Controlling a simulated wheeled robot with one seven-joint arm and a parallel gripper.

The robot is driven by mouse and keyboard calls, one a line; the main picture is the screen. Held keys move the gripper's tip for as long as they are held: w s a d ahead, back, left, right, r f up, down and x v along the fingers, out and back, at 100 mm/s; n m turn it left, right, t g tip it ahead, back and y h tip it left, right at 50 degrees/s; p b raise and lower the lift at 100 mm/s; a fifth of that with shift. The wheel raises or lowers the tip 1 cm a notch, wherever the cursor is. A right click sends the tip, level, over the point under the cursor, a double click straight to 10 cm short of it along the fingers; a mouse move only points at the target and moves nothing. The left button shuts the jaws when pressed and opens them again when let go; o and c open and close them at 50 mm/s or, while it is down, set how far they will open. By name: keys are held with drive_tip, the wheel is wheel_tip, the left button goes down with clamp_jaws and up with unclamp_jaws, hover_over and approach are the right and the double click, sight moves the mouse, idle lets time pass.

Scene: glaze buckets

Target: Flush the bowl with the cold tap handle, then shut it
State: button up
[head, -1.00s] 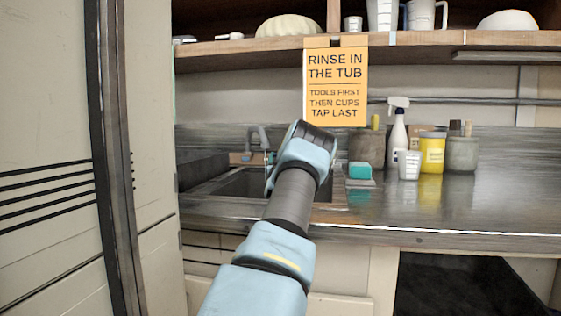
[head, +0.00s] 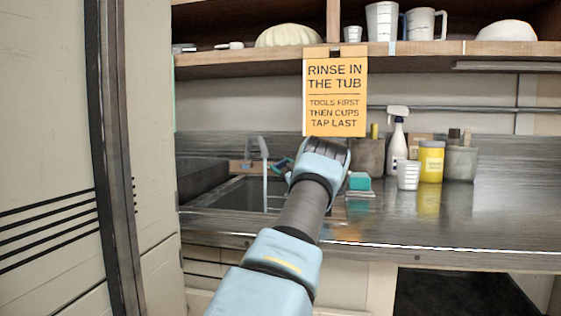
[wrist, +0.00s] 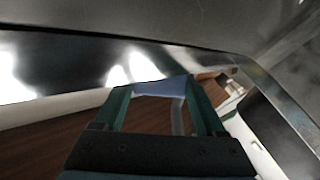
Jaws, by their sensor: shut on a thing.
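The sink bowl (head: 235,193) is set in the dark counter at the left, with a grey tap spout (head: 255,142) over it. A pale vertical stream of water (head: 265,190) falls from the spout into the bowl. My gripper (head: 279,167) is at the tap, just right of the spout, mostly hidden behind my wrist. In the wrist view my green fingers (wrist: 162,92) are shut on a blue piece, the cold tap handle (wrist: 160,88). The rest of the handle is hidden in the head view.
An orange sign (head: 335,95) hangs above. The counter's right side is clear.

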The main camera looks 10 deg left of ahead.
idle(0.4)
drive_tip(key=o, duration=1.3)
drive_tip(key=shift+r, duration=0.1)
wheel_tip(320, 180, up, 10)
drive_tip(key=shift+f, duration=0.1)
drive_tip(key=shift+p, duration=0.35)
